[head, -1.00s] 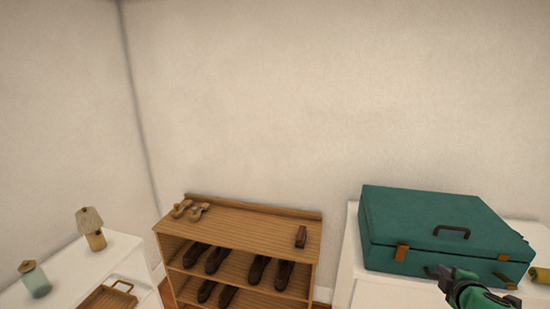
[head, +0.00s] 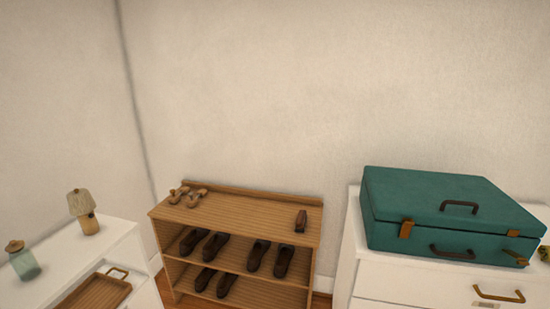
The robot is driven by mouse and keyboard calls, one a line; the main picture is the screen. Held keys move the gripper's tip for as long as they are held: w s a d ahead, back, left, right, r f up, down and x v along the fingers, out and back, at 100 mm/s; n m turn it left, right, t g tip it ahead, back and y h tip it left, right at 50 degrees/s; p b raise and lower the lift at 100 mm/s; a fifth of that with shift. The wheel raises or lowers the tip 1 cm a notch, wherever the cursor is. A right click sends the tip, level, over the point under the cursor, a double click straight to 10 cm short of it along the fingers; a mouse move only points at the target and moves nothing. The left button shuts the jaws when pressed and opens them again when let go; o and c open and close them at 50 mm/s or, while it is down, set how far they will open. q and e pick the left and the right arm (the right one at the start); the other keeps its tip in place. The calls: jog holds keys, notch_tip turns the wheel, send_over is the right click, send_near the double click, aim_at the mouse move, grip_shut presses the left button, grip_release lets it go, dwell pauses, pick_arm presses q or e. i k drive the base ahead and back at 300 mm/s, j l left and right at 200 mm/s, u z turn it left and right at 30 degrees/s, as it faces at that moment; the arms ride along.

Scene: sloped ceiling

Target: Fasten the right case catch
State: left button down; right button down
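The teal case (head: 415,192) lies on a white chest of drawers at the right of the head view, with its lid down. The left catch (head: 407,229) is an orange-brown piece standing upright across the seam on the front. The right catch (head: 516,261) shows near the front right corner as a low orange-brown piece, with another small orange-brown piece (head: 512,233) above it. The two pieces look apart, unlike the left catch. A dark handle (head: 452,252) is on the front between the catches. Neither of my grippers is in view.
The white chest of drawers (head: 375,291) has a brass drawer handle (head: 498,294) below the case. A small green object (head: 544,254) sits at the right edge. A wooden shoe rack (head: 245,227) stands left of the chest. The space before the case is clear.

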aim_at(510, 253)
jog(key=k+z, duration=0.1)
jog(key=z, duration=0.3)
jog(key=k+l+z, duration=0.1)
jog(key=z, duration=0.3)
jog(key=k+z, duration=0.1)
jog(key=z, duration=0.35)
jog(key=l+z, duration=0.2)
jog(key=z, duration=0.2)
jog(key=k, duration=0.05)
